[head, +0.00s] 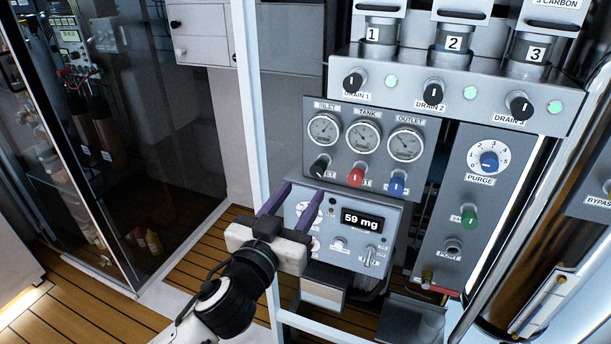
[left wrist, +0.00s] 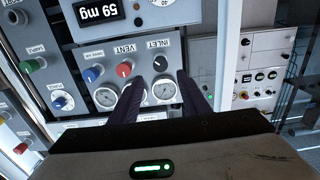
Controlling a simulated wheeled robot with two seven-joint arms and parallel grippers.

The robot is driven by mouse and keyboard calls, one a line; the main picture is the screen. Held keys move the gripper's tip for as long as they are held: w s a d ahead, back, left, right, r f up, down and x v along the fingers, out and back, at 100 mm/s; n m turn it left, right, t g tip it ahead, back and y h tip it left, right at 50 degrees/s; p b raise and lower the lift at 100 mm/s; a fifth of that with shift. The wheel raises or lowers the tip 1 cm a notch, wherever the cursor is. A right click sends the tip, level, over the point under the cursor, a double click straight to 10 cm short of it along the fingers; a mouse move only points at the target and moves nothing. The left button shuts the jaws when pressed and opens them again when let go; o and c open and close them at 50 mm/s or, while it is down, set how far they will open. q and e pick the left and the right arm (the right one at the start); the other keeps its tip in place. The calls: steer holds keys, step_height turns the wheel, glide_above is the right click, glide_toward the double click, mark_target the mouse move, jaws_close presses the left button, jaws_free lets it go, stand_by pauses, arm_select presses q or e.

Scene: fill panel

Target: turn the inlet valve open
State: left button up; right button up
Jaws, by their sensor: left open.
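The inlet valve is a black knob (head: 320,166) under the inlet gauge (head: 323,129) on the grey gauge panel, left of a red knob (head: 355,178) and a blue knob (head: 396,185). My left gripper (head: 302,190) is open, its two purple fingers pointing up towards the panel, just below the black knob. In the left wrist view, which is upside down, the black knob (left wrist: 160,64) by the INLET label shows beyond and between the fingertips (left wrist: 160,77). Nothing is between the fingers, and I see no contact. The knob's exact angle is too small to tell.
A display box (head: 362,221) reading 59 mg sits below the gauge panel, close behind the left fingers. Drain knobs (head: 433,94) are above, and a purge dial (head: 489,161) is at the right. A pale upright post (head: 250,95) stands left of the panel.

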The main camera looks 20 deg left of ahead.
mark_target(316, 171)
arm_select(q)
steer(key=w, duration=0.8)
steer(key=shift+w+p, duration=0.15)
steer(key=shift+p, duration=0.2)
